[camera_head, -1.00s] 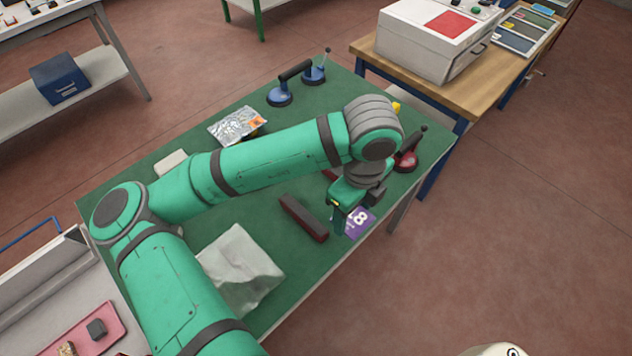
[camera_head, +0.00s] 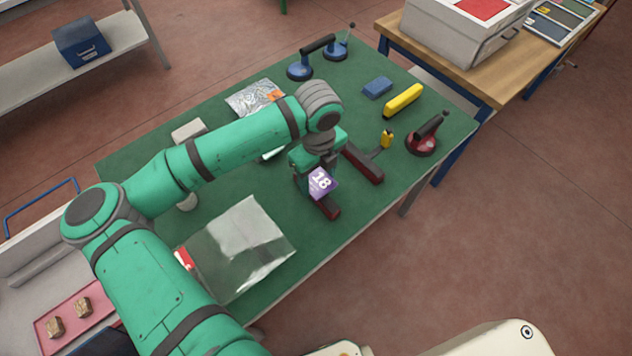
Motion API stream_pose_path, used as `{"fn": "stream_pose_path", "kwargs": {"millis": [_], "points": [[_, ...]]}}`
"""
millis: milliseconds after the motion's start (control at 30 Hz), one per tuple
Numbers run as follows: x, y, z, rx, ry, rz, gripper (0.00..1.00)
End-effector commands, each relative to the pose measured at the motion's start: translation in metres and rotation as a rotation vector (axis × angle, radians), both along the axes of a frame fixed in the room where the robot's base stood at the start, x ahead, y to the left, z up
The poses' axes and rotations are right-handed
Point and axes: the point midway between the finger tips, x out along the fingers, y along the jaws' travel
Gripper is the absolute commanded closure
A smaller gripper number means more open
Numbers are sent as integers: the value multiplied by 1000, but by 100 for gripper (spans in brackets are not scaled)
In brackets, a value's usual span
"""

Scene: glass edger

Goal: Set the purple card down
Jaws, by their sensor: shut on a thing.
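The purple card (camera_head: 321,182) bears a white 18 and shows tilted in front of my gripper (camera_head: 314,186), over the green table (camera_head: 377,215). My gripper is shut on the card; its fingertips are largely hidden behind it. The card overlaps a dark red bar (camera_head: 329,206) in the picture, and I cannot tell how high it is above it.
A clear bag (camera_head: 240,250) lies at the front left.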

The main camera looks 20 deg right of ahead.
Motion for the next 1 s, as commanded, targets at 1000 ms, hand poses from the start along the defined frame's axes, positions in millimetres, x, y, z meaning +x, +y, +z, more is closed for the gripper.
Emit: {"fn": "stream_pose_path", "kwargs": {"millis": [1000], "points": [[6, 4, -41, 0, 0, 1, 24]]}}
